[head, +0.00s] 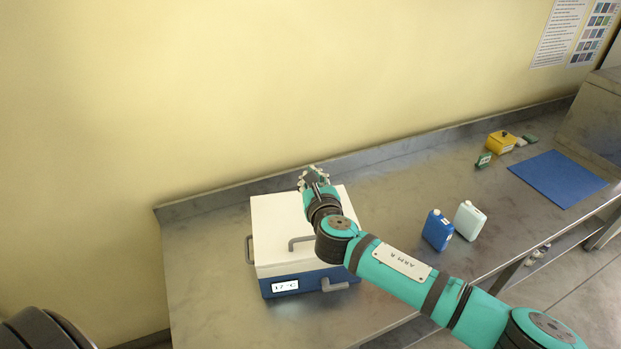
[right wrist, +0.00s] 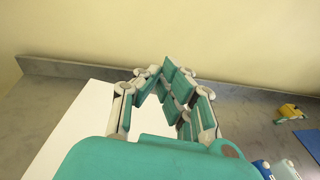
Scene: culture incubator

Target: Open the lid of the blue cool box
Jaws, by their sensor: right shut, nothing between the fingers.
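The cool box (head: 310,281) stands on the steel bench, with a blue lower body, a small display and a white lid (head: 275,218). The lid looks closed. A grey handle (head: 300,243) shows at the front of the lid, partly beside my arm. My right arm reaches across the lid from the right. My right gripper (head: 314,178) is shut and empty at the lid's far edge, near the wall side. In the right wrist view the fingers (right wrist: 168,85) come together, with the white lid (right wrist: 75,130) below and left. My left gripper is not in view.
A blue bottle (head: 437,230) and a pale bottle (head: 468,220) stand right of the box. Farther right are a yellow box (head: 501,142), small green items and a blue mat (head: 557,178). The wall (head: 200,100) rises behind the bench. The bench left of the box is clear.

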